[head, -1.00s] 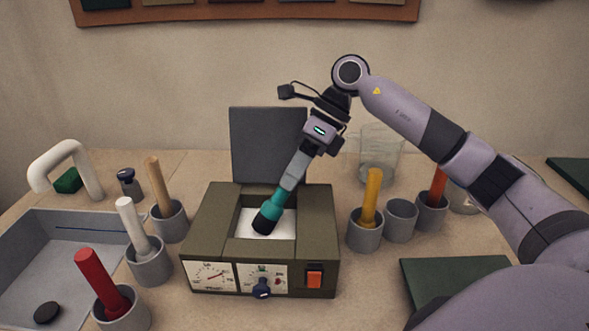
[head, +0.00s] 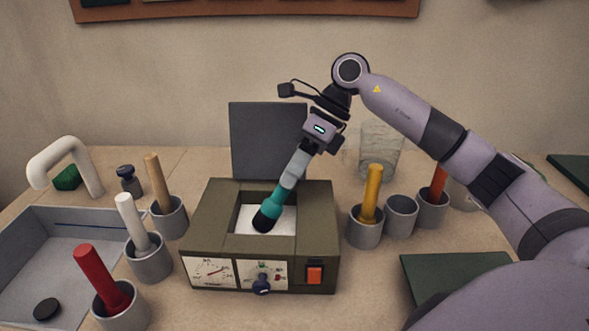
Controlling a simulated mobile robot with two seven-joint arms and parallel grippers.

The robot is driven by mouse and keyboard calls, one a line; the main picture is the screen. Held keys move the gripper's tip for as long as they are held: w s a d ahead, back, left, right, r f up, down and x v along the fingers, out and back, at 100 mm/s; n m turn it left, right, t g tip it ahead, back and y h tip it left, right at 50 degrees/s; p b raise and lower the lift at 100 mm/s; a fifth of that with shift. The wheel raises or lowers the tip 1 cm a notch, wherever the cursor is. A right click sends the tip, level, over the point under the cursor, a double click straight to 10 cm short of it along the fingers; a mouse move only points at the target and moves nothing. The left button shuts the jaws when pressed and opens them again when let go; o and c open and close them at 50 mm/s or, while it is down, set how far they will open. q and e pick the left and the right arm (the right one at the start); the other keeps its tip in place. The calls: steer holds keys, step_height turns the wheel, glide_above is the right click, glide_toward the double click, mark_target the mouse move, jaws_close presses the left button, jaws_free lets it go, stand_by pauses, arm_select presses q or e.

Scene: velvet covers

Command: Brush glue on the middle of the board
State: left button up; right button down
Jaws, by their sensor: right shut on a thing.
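My right gripper (head: 297,165) is shut on a teal brush (head: 273,204) with a dark tip, held tilted with the tip down. The tip is inside the square well of an olive box (head: 320,215), over or in white material (head: 283,222) that looks like glue. I cannot tell how deep the tip sits. A dark green board (head: 455,270) lies at the right front, partly hidden by my right arm. Another dark green flat piece (head: 570,172) lies at the far right edge; I cannot tell which is the task's board. My left gripper is not in view.
The box's grey lid (head: 267,140) stands open behind the well. Cups with red (head: 103,278), white (head: 131,220), wooden and yellow (head: 372,192) handles flank it. A grey tray (head: 75,245) is at left. A clear glass jar (head: 380,150) stands behind the yellow-handled cup.

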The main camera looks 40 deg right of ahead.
steer(key=shift+f+b, duration=0.4)
steer(key=shift+f, duration=0.15)
stand_by(0.4)
steer(key=shift+f, duration=0.2)
stand_by(1.2)
steer(key=shift+r+p, duration=2.95)
steer(key=shift+r, duration=0.7)
steer(key=shift+f, duration=0.1)
